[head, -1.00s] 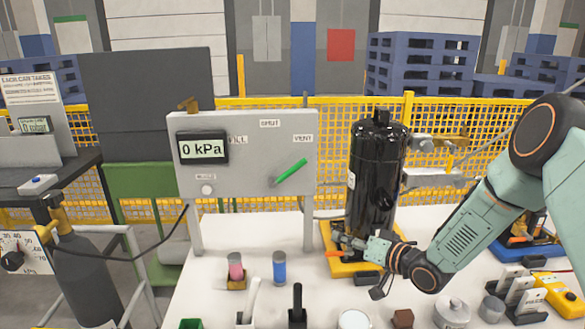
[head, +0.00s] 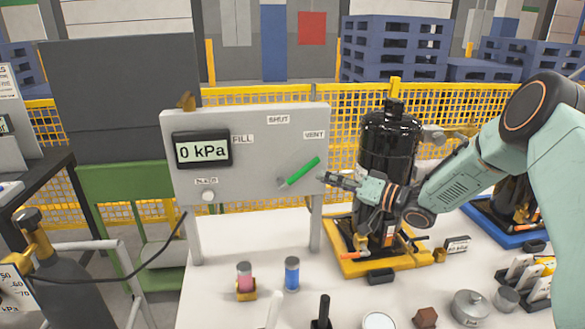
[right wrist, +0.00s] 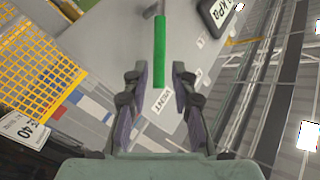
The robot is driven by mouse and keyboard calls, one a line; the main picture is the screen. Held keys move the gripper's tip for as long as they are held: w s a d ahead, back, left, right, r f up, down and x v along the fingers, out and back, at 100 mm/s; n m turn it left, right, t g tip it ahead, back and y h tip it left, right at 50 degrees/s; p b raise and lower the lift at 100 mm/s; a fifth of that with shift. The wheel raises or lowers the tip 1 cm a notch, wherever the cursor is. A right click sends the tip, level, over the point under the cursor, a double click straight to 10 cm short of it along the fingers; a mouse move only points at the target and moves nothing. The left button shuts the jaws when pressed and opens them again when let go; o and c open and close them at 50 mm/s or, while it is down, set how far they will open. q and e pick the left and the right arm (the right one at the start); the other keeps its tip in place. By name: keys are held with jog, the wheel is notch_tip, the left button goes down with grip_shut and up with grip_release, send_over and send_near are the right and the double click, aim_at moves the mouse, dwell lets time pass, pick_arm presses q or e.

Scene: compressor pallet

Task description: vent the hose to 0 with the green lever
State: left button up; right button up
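The green lever (head: 303,171) sits on the front of a grey panel (head: 245,120), slanting up and right towards the VENT label (head: 314,135). The display (head: 202,150) on the panel reads 0 kPa. My right gripper (head: 328,178) is just right of the lever, near the panel's right edge. In the right wrist view the gripper (right wrist: 159,72) is open, with its fingers apart, and the green lever (right wrist: 160,45) lies ahead in line with the gap. Contact with the lever cannot be told. My left gripper is out of view.
A black cylinder (head: 389,150) on a yellow base (head: 350,264) stands close behind my right gripper. Pink (head: 245,279) and blue (head: 292,274) small cylinders stand below the panel. A dark gas bottle (head: 50,285) with a hose is at left.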

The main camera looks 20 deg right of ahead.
aim_at(303, 170)
jog(key=b+x, duration=0.1)
jog(key=x, duration=0.6)
jog(key=shift+w+a+f, duration=0.1)
jog(key=shift+w+a, duration=0.05)
jog(key=shift+w, duration=0.25)
jog(key=shift+s+r, duration=0.2)
jog(key=shift+s, duration=0.05)
jog(key=shift+w+a, duration=0.1)
jog(key=shift+w, duration=0.15)
jog(key=shift+c, duration=1.4)
jog(key=shift+f, duration=0.15)
grip_shut()
